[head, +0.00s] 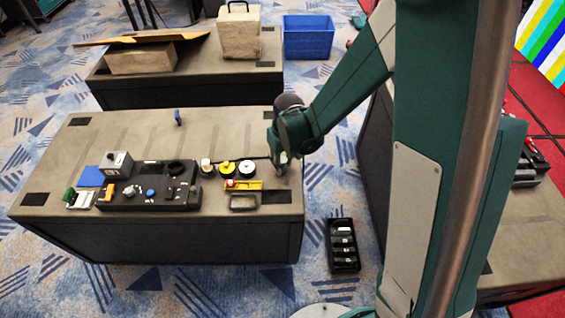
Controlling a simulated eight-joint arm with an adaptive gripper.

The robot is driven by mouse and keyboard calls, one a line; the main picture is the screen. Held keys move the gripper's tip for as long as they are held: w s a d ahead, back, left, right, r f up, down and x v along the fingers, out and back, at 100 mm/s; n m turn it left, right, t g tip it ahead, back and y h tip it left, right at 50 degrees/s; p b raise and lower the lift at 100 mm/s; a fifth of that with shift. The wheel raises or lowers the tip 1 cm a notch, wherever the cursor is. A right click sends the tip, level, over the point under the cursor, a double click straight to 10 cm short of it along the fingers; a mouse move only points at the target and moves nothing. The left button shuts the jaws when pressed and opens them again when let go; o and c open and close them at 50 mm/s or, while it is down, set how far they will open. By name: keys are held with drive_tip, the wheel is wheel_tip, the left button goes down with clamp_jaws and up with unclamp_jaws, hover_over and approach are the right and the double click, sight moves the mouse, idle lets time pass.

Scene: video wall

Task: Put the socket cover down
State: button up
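I cannot pick out a socket cover for certain anywhere else on the table.
A black tray of parts (128,200) lies on the table's left half. A yellow box (243,185) and a small grey tray (243,202) lie just left of my gripper. A blue piece (178,118) stands behind. The table's back middle is mostly clear. A black bin (332,248) sits on the floor.

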sight(285, 163)
drive_tip(key=o, duration=0.7)
drive_tip(key=shift+f, duration=0.1)
drive_tip(key=shift+r, duration=0.2)
drive_tip(key=shift+s+d+r+p, duration=0.15)
drive_tip(key=shift+r+p, duration=0.35)
drive_tip(key=shift+r, duration=1.5)
drive_tip(key=shift+s+d+r+p, duration=0.1)
drive_tip(key=shift+s+r+p, duration=0.3)
drive_tip(key=shift+r, duration=1.55)
drive_tip(key=shift+s+d+r+p, duration=0.1)
drive_tip(key=shift+r+p, duration=0.5)
drive_tip(key=shift+r, duration=1.4)
drive_tip(key=shift+r, duration=0.1)
